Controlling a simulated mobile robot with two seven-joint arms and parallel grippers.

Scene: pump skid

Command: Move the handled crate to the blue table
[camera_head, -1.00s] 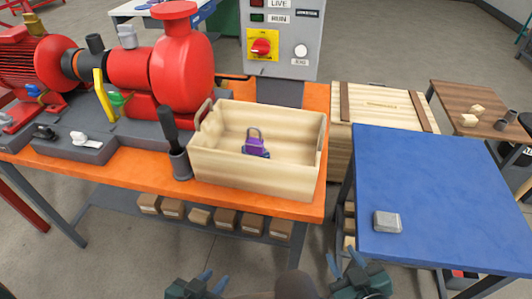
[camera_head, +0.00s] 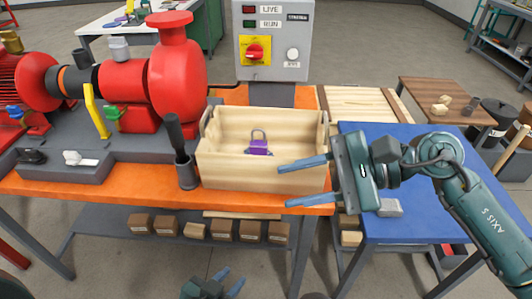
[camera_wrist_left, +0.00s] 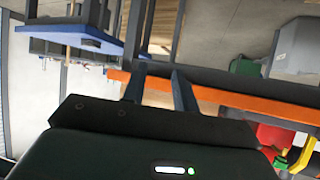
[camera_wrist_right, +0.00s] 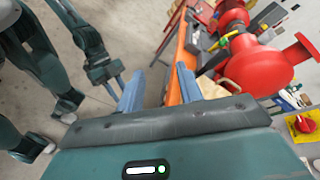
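The handled crate (camera_head: 225,172) is a light wooden box with upright end handles, standing on the orange bench (camera_head: 130,198). A purple padlock (camera_head: 259,147) lies inside it. The blue table (camera_head: 375,226) stands to the right of the bench. My right gripper (camera_head: 307,182) is open, its blue fingers pointing left in front of the crate's right part; whether they touch it I cannot tell. In the right wrist view its fingers (camera_wrist_right: 158,88) are apart with nothing between them. My left gripper (camera_head: 228,282) is low in front of the bench, open and empty; its fingers (camera_wrist_left: 160,92) are apart.
A grey block (camera_head: 390,208) sits on the blue table, partly behind my right arm. A dark tool in a grey cup (camera_head: 186,172) stands at the crate's left. The red pump (camera_head: 178,65) and control box (camera_head: 272,40) are behind. Several small boxes (camera_head: 222,230) sit on the lower shelf.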

